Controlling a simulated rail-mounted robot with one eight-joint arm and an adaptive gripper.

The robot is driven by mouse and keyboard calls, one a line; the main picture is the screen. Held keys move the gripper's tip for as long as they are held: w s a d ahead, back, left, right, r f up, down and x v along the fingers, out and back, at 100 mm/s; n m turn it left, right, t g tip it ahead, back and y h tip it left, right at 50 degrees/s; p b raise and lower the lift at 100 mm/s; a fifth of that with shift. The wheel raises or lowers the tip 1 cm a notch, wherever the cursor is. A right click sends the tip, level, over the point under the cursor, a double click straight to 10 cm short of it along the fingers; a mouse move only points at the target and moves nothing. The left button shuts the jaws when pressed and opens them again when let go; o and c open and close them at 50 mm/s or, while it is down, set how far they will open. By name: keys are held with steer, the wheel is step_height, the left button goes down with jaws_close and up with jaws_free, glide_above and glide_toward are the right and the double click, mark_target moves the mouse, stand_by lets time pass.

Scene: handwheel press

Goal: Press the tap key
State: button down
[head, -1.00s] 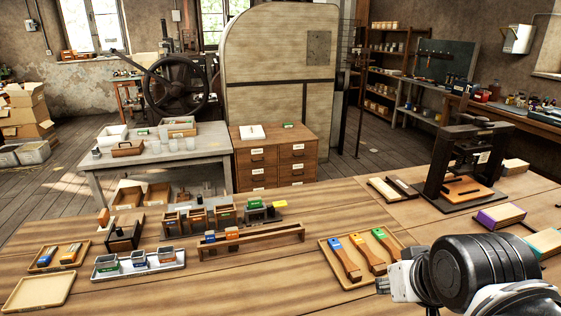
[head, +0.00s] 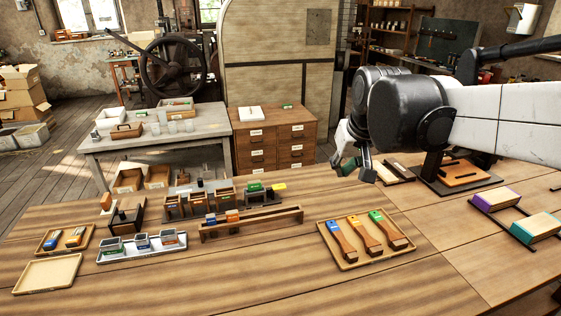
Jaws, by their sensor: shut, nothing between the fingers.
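No part is clearly marked as the tap key, and I cannot tell for sure which one it is. A dark low stand (head: 262,200) with a green-labelled block (head: 255,188) and a yellow-topped block (head: 279,187) sits at the back middle of the wooden table. A small wooden holder with a dark upright post (head: 125,216) stands farther left. My gripper (head: 357,172) is shut and empty. It points down above the table's back right part, right of the stand and apart from it.
A tray of brushes (head: 324,239) lies below my gripper in the picture. A long wooden rack (head: 252,227), a tray of tins (head: 109,258) and an empty tray (head: 47,274) lie to the left. The front middle is clear.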

steer(key=w+a+f+n+g+p, duration=0.1)
steer(key=w+a, duration=0.2)
steer(key=w, duration=0.5)
steer(key=w+a+f+p, duration=0.1)
steer(key=w+a, duration=0.2)
steer(key=w, duration=0.5)
steer(key=g+p, duration=0.1)
glide_above(282, 185)
steer(key=s, duration=0.4)
step_height(282, 185, down, 9)
steer(key=shift+w+d+r+n+g, duration=0.1)
steer(key=shift+w+d+n+g, duration=0.1)
steer(key=shift+d+n+g, duration=0.15)
steer(key=p+x, duration=0.1)
steer(key=x, duration=1.1)
steer(key=shift+s, duration=0.15)
steer(key=shift+f, duration=0.95)
